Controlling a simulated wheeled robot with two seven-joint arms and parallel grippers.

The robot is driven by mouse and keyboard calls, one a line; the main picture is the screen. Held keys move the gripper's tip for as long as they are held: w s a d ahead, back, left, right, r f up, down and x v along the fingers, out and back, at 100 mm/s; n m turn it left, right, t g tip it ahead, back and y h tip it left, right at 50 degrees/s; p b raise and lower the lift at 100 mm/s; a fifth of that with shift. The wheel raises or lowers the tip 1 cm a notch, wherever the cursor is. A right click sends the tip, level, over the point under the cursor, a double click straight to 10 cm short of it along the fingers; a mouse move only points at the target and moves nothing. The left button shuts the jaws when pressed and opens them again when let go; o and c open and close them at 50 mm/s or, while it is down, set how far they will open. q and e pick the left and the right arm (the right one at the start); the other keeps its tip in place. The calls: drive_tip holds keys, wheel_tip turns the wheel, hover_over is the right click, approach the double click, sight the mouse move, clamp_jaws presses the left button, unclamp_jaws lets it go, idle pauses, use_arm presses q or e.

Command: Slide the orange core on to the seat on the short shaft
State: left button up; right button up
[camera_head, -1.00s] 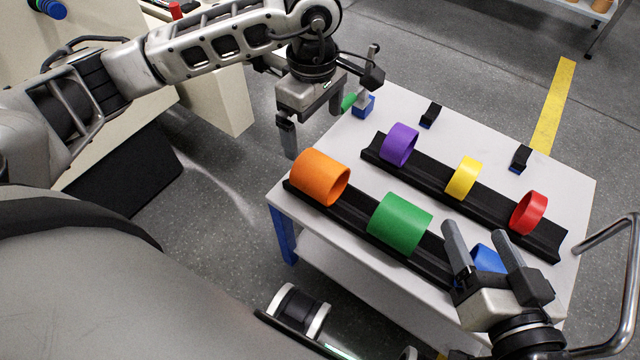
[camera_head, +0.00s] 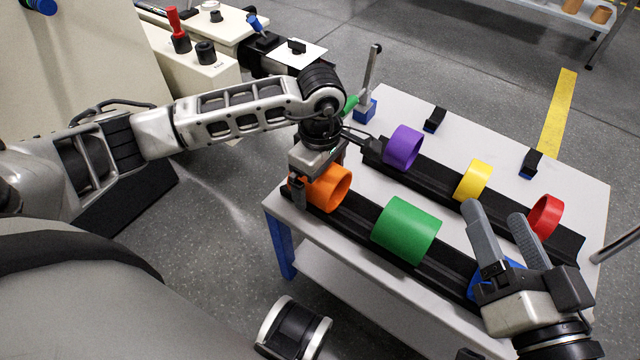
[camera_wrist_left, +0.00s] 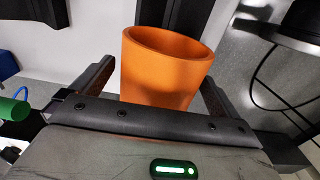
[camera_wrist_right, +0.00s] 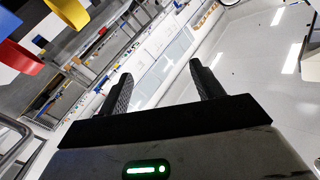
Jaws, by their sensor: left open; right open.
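The orange core (camera_head: 330,188) is a hollow cylinder lying at the left end of the near black rail (camera_head: 357,225). My left gripper (camera_head: 316,182) is over it, open. In the left wrist view the orange core (camera_wrist_left: 165,75) stands between the two spread fingers, with a gap at the right finger. I cannot tell whether the left finger touches it. My right gripper (camera_head: 494,214) is open and empty above the near rail's right end; in its wrist view nothing is between the fingers. I cannot make out the short shaft.
A green core (camera_head: 406,229) and a partly hidden blue one (camera_head: 487,283) lie on the near rail. Purple (camera_head: 403,146), yellow (camera_head: 473,180) and red (camera_head: 545,215) rings lie on the far rail. A cream machine (camera_head: 190,70) with knobs stands at upper left.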

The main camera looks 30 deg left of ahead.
use_arm(q)
drive_tip(key=shift+f, duration=0.5)
drive_tip(key=c, duration=1)
drive_tip(key=shift+r, duration=0.1)
use_arm(e)
drive_tip(key=shift+w+d+r+n+t, duration=0.1)
drive_tip(key=shift+w+r+n+t, duration=0.2)
drive_tip(key=shift+w+r+n, duration=0.15)
drive_tip(key=shift+s, duration=0.1)
